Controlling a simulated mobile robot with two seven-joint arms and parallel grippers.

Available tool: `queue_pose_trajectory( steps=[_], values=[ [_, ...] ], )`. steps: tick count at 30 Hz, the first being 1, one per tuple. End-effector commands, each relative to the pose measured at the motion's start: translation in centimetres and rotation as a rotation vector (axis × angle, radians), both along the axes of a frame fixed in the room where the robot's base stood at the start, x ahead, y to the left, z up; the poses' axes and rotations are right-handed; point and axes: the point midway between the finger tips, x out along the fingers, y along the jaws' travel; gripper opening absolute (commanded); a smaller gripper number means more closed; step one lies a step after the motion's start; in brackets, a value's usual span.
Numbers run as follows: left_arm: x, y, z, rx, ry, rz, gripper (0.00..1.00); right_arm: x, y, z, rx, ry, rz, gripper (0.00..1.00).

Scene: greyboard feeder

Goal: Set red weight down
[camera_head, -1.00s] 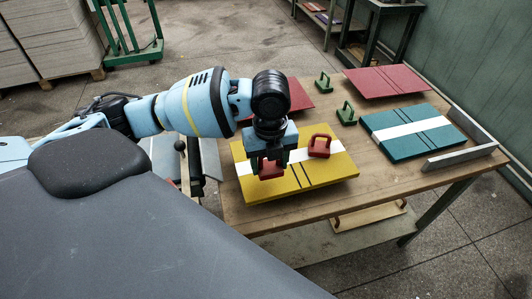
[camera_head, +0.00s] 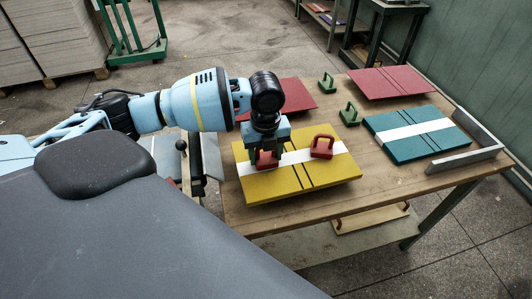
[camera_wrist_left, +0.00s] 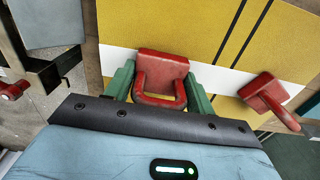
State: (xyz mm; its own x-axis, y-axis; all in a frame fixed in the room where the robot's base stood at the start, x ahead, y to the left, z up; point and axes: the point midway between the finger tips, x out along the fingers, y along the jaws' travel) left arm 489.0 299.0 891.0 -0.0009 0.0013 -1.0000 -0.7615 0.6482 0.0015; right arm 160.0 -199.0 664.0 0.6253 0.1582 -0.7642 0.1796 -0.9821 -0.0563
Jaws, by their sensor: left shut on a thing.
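My left gripper (camera_head: 267,162) is shut on a red weight (camera_head: 266,159) over the left part of the yellow board (camera_head: 268,188). In the left wrist view the red weight (camera_wrist_left: 161,68) with its loop handle sits between the two green fingers. It lies over the white band, and I cannot tell whether it touches the board. A second red weight (camera_head: 322,147) stands on the right half of the same board; it also shows in the left wrist view (camera_wrist_left: 265,92). My right gripper is not in view.
Two green weights (camera_head: 349,114) stand on the wooden table behind the yellow board. A teal board (camera_head: 405,147) with a white band lies at right, inside a metal corner rail (camera_head: 468,157). Red boards (camera_head: 392,83) lie farther back. Bare wood shows between boards.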

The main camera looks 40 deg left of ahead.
Motion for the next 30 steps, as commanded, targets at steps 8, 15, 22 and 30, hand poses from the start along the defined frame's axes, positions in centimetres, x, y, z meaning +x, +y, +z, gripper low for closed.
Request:
queue_pose_trajectory(
  steps=[8, 15, 22, 30],
  values=[
    [0.1, -0.1, 0.1, -0.002, -0.005, -0.001, 0.13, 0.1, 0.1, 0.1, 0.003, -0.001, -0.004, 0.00],
    [0.0, 0.0, -0.3, -0.001, -0.002, -0.001, 0.70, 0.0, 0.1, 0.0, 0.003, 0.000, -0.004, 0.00],
    [0.0, 0.0, -0.3, -0.001, -0.002, -0.001, 0.76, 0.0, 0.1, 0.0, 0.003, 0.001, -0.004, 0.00],
    [0.1, -0.1, 1.1, -0.001, -0.006, -0.001, 0.76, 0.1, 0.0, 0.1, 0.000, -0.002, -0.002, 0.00]
  ],
)
